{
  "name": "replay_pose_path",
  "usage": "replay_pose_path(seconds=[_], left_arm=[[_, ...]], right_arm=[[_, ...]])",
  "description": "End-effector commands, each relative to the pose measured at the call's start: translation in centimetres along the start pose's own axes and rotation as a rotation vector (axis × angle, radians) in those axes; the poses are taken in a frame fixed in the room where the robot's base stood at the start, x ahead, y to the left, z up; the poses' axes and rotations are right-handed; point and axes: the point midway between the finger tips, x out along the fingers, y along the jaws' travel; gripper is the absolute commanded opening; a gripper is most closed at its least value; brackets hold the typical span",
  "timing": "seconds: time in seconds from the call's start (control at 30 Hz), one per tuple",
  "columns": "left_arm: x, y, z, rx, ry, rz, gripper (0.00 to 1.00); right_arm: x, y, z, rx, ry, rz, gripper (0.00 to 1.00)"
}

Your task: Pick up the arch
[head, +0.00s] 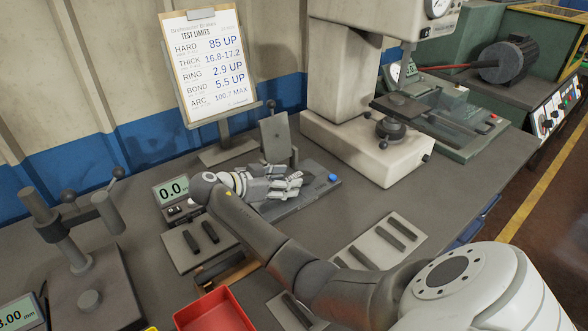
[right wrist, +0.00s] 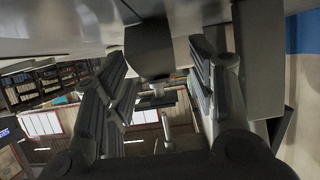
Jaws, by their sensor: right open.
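I cannot tell whether that piece is the arch. In the head view the hand covers much of the fixture, and I cannot clearly pick out the arch. My left gripper is not in view.
A small display reading 0.0 (head: 171,190) is left of the hand. Plates with dark bars (head: 167,241) (head: 352,252) and a red tray (head: 215,312) lie nearer. A press (head: 345,148) stands behind right, a test-limits clipboard (head: 204,65) behind left.

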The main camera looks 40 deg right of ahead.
Motion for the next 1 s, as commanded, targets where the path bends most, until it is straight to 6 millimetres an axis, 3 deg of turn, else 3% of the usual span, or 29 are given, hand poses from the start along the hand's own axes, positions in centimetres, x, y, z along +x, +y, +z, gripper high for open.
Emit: replay_pose_path(seconds=[0.1, 0.37, 0.77, 1.0], left_arm=[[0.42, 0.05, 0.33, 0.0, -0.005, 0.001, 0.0], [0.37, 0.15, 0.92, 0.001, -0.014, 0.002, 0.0], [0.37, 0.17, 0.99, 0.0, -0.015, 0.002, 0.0], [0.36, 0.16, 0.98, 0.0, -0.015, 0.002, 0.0]], right_arm=[[1.26, 0.01, 0.13, 0.0, 0.001, 0.0, 0.52], [1.42, -0.01, 0.08, 0.0, -0.001, -0.001, 0.52], [1.39, -0.02, 0.07, 0.0, -0.001, -0.001, 0.0], [1.36, -0.05, -0.02, 0.001, 0.001, -0.002, 0.0]])
